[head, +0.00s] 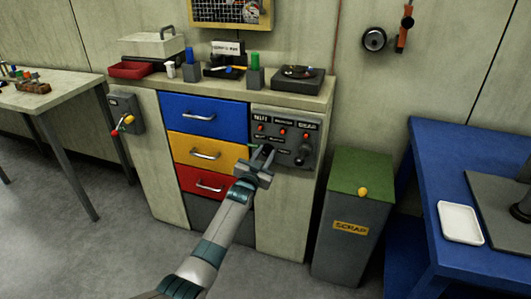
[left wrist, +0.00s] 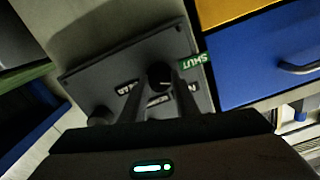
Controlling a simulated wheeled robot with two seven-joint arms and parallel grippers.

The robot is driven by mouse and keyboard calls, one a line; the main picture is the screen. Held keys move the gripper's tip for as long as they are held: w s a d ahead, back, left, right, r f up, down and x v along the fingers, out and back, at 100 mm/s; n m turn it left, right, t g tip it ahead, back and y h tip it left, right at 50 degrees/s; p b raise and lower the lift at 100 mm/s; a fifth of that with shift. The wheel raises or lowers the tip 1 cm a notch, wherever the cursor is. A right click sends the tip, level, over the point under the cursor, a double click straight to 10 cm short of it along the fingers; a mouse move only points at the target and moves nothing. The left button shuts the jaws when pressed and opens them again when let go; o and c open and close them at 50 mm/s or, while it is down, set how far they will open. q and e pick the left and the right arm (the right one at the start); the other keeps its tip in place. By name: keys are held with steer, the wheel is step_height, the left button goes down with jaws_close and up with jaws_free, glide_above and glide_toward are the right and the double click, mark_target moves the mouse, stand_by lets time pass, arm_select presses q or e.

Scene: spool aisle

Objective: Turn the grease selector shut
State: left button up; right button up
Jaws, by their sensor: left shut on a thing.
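The grey control panel (head: 288,143) is on the front of the cabinet, right of the drawers, with small red lights and dark labels. In the left wrist view the panel (left wrist: 85,78) appears tilted, with a black round knob (left wrist: 160,74) and a green SHUT label (left wrist: 191,60) beside it. My left gripper (head: 265,160) is at the panel's lower left. In the left wrist view its fingers (left wrist: 160,88) are either side of the knob, shut on it. The knob's pointer is hidden, so its setting cannot be read. My right gripper is out of view.
Blue, yellow and red drawers (head: 204,116) are left of the panel; another panel knob (head: 302,156) is at its right. A grey switch box (head: 126,112) with a red and yellow handle is further left. A green-lidded scrap bin (head: 355,205) and blue table (head: 455,165) stand at right.

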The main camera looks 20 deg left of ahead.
arm_select(q)
steer(key=n, duration=0.5)
steer(key=shift+a+f, duration=0.1)
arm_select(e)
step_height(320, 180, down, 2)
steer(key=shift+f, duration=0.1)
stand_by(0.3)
arm_select(q)
steer(key=o, duration=1.1)
steer(key=shift+c, duration=0.2)
steer(key=shift+s+p, duration=0.1)
steer(key=shift+p, duration=0.2)
